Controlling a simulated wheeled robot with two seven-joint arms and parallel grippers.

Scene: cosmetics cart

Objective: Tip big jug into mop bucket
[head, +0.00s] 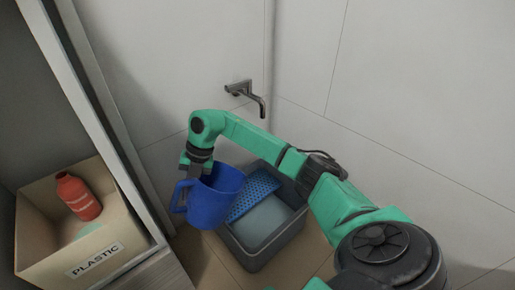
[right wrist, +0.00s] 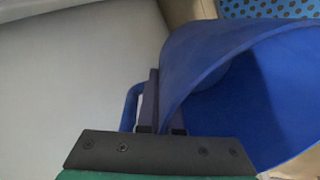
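The big blue jug (head: 214,200) is held by my right gripper (head: 196,172), above the left edge of the mop bucket. In the right wrist view the fingers (right wrist: 160,105) are closed on the jug's wall (right wrist: 200,60), with the handle (right wrist: 131,108) just left of them. The jug's mouth faces up and is somewhat tilted; I cannot see any contents. The grey mop bucket (head: 270,249) stands on the floor, with a blue perforated wringer (head: 254,192) at its back left. The jug hides part of the bucket's left side. My left gripper is not in view.
A wall tap (head: 248,93) juts out above and behind the bucket. At left, a box labelled PLASTIC (head: 60,262) holds a red bottle (head: 79,196), beside a grey upright panel edge (head: 108,125). Bare floor (head: 300,262) shows right of the bucket.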

